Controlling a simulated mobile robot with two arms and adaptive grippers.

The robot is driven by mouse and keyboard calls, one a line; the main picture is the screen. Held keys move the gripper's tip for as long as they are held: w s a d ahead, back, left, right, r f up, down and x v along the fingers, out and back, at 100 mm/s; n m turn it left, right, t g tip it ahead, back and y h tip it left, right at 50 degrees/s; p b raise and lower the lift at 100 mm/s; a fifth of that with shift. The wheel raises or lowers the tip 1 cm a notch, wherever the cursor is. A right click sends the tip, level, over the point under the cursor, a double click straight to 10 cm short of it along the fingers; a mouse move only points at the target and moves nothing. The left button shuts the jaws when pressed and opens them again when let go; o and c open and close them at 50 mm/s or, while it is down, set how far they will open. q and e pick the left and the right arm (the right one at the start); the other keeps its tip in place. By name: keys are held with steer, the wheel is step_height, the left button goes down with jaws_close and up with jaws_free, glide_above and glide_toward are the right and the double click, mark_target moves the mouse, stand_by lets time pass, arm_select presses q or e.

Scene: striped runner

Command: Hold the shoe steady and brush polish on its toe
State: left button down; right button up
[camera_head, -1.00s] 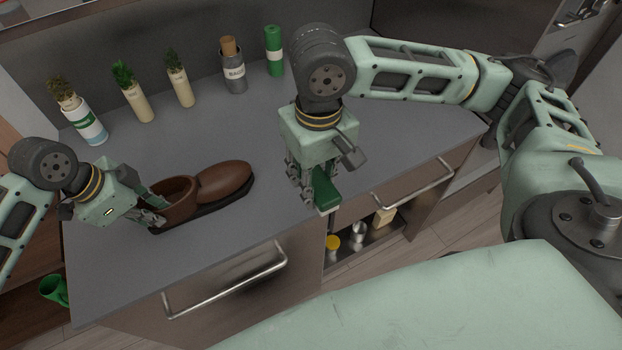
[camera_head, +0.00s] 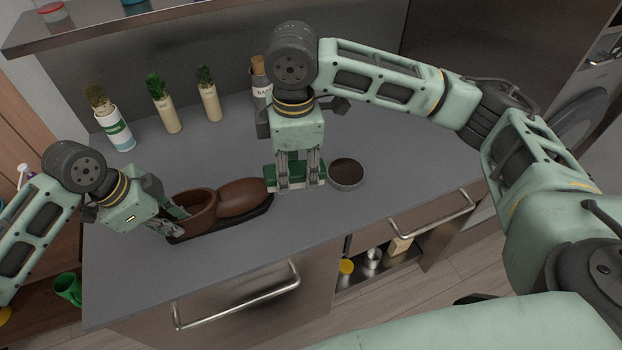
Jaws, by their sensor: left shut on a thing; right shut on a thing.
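A brown shoe (camera_head: 240,197) with a dark sole lies on the grey counter, its toe to the right and its opening to the left. My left gripper (camera_head: 172,220) is shut on the shoe at its heel end. My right gripper (camera_head: 296,180) points down at the toe's right end and is shut on a green brush (camera_head: 295,186). The brush is low, close beside the toe; I cannot tell whether they touch. A round tin of dark brown polish (camera_head: 347,173) stands open just right of the brush.
A metal shelf (camera_head: 180,18) hangs above. The counter's right part is clear. Drawers with bar handles (camera_head: 240,298) are below the front edge.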

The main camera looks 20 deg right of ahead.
mark_target(230, 191)
steer(key=w+a+n, duration=0.6)
steer(key=w+n, duration=0.3)
steer(key=n, duration=1.1)
steer(key=shift+d+f, duration=0.15)
steer(key=shift+f, duration=1.2)
steer(key=shift+d+f, duration=0.1)
steer(key=shift+f, duration=1.25)
steer(key=shift+a+f, duration=0.55)
steer(key=shift+f, duration=0.35)
steer(key=shift+c, duration=0.5)
steer(key=shift+s+a+r, duration=0.1)
steer(key=shift+a, duration=1.55)
steer(key=shift+s+a, duration=0.1)
steer(key=shift+a, duration=1.5)
steer(key=shift+w+d+f, duration=0.1)
steer(key=shift+d, duration=1.85)
steer(key=shift+w+d+f, duration=0.1)
steer(key=shift+d, duration=1.85)
step_height(230, 191, up, 8)
steer(key=shift+r, duration=0.15)
steer(key=shift+a, duration=0.15)
